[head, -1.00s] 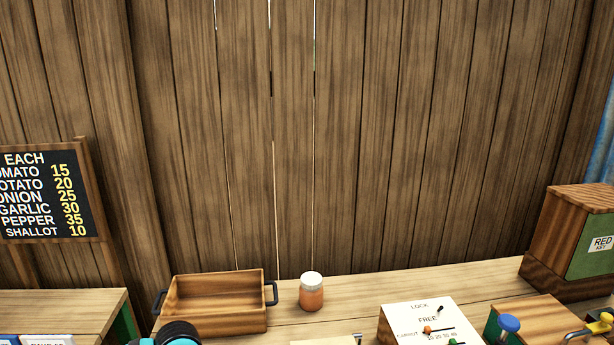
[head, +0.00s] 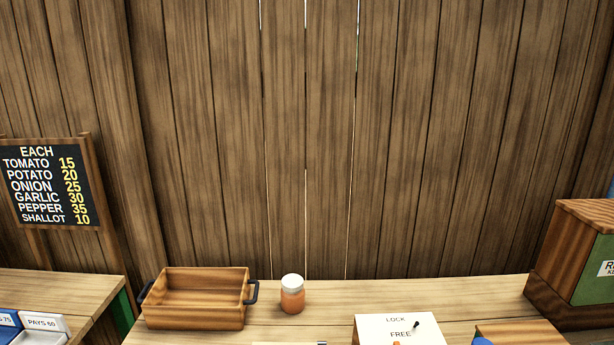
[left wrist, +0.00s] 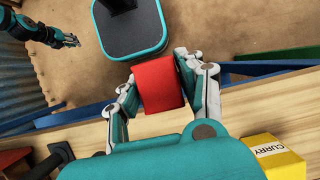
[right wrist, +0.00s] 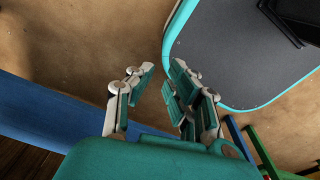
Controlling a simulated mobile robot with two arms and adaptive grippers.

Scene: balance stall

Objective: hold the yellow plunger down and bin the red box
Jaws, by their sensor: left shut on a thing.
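My left gripper (left wrist: 163,80) is shut on the red box (left wrist: 157,86) in the left wrist view. The box sits between the two fingers, apparently above the floor in front of a wooden counter edge. My right gripper (right wrist: 163,76) is open and empty in the right wrist view, over bare floor. Neither gripper shows in the head view. I cannot make out the yellow plunger or a bin in any current view.
A wooden tray (head: 243,312) with dark handles and an orange jar (head: 292,299) stand on the counter. A white panel (head: 385,331) marked LOCK and FREE is at the bottom. A yellow CURRY box (left wrist: 272,157) is beside my left gripper. My base (left wrist: 128,50) stands close by.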

